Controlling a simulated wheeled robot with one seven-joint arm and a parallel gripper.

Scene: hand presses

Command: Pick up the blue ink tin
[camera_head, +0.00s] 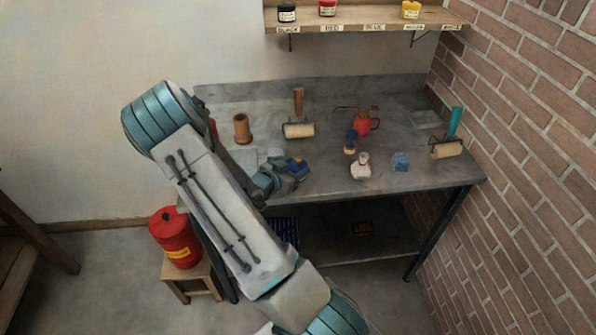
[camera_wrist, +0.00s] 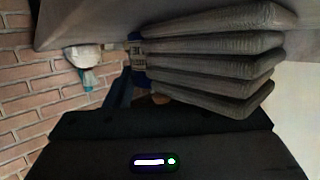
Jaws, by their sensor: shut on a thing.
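The blue ink tin (camera_head: 299,164) is at the end of my arm, over the left front part of the bench. My gripper (camera_head: 293,170) is shut on it and hides part of it. In the wrist view the tin (camera_wrist: 137,54) shows as a small blue piece with a pale label, beside the ribbed grey finger pad (camera_wrist: 215,55) that covers the rest. I cannot tell whether the tin touches the bench top.
The bench (camera_head: 330,185) holds a brayer (camera_head: 299,129), a wooden cup (camera_head: 242,128), a red can (camera_head: 363,123), a white jar (camera_head: 361,168) and a blue block (camera_head: 400,161). The wall shelf (camera_head: 350,21) carries black, red and yellow tins; its blue-labelled place is empty.

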